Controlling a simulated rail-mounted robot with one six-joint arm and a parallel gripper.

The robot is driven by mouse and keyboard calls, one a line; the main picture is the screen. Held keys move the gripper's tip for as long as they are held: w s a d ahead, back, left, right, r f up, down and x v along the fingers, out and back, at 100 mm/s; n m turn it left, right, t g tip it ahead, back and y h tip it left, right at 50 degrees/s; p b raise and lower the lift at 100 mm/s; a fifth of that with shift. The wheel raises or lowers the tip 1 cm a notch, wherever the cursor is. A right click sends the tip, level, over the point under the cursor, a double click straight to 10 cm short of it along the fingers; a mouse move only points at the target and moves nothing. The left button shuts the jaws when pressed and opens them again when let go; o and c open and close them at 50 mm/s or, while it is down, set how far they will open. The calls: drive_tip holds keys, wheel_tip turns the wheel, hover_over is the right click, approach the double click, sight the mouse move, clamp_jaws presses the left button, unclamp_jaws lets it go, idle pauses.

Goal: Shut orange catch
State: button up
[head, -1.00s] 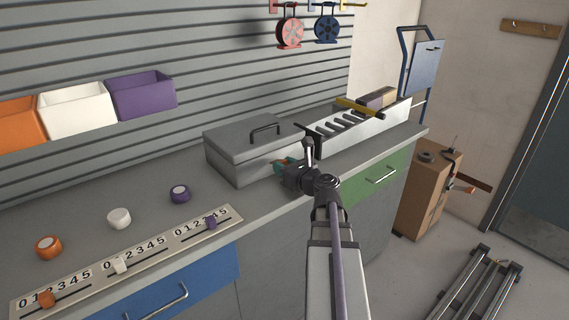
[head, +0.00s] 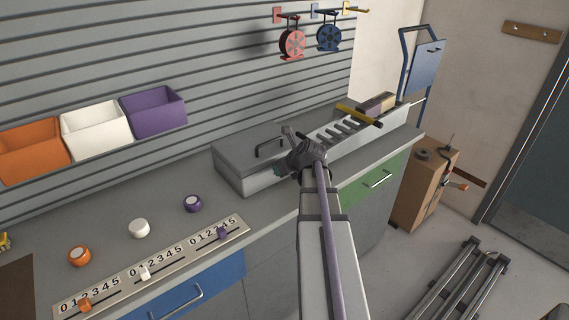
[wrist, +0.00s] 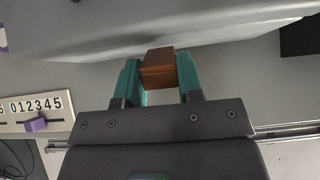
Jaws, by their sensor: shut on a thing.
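The orange catch (wrist: 158,66) shows as a brown-orange block in the wrist view, between the two teal fingers of my gripper (wrist: 158,80). The fingers are shut on its sides. It is at the front of the grey metal box (head: 235,174), whose wall also fills the top of the wrist view (wrist: 130,30). In the head view the box's lid (head: 245,153), with a dark handle, looks down. My wrist and arm hide the catch and the box's right front there.
A slotted grey rack (head: 345,135) with a yellow bar (head: 359,115) stands right of the box. A numbered slider strip (head: 160,266) and orange, white and purple knobs (head: 139,228) lie left on the counter. The counter's front edge runs below my gripper.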

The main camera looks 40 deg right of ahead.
drive_tip(key=shift+w, duration=0.1)
idle(0.5)
drive_tip(key=o, duration=0.9)
drive_tip(key=shift+o, duration=0.2)
drive_tip(key=shift+r, duration=0.1)
